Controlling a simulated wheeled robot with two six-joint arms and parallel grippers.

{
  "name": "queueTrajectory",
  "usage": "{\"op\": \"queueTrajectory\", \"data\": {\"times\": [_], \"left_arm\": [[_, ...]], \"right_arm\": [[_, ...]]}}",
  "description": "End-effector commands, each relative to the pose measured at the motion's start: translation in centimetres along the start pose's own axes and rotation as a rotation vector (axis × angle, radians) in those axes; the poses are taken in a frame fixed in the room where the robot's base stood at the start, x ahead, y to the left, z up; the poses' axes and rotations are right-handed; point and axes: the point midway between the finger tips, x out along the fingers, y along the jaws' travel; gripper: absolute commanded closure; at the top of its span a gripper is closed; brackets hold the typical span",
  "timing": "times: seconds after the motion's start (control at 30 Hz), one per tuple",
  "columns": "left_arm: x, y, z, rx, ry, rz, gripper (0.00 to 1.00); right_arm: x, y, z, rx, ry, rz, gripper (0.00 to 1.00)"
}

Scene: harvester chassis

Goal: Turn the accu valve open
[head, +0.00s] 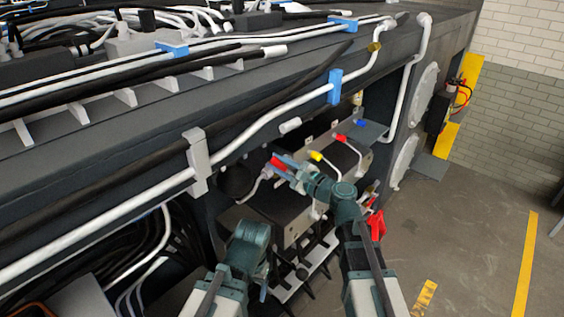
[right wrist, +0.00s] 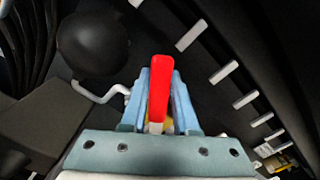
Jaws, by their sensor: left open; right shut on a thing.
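The valve with a red handle (head: 277,163) is at the left end of a row of coloured handles under the chassis beam. My right gripper (head: 287,168) is shut on this red handle. In the right wrist view the red handle (right wrist: 160,85) stands between the two blue fingers (right wrist: 158,95), with a bit of yellow at its base. The valve body is mostly hidden by the gripper. My left gripper (head: 262,287) is lower, in front of the chassis, away from the handle; it is open, and its fingertips are hard to make out.
A yellow handle (head: 316,156), another red handle (head: 340,139) and a blue handle (head: 360,123) are to the right. A larger red part (head: 377,225) shows beside my right arm. A dark round body (right wrist: 93,42) and a white pipe (right wrist: 98,95) lie close left of the right gripper.

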Motion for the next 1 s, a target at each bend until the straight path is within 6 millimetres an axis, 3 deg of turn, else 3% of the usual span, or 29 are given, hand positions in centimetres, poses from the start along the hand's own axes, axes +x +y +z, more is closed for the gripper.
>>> {"op": "queueTrajectory", "data": {"times": [0.5, 1.0], "left_arm": [[3.7, 0.3, -0.2, 0.008, 0.0, -0.001, 0.23], [6.3, 0.6, -0.3, 0.015, 0.0, -0.003, 0.23]], "right_arm": [[-0.1, 4.5, -1.3, -0.488, 0.001, 0.004, 1.0], [-0.1, 6.7, -3.0, -0.838, 0.001, 0.004, 1.0]]}}
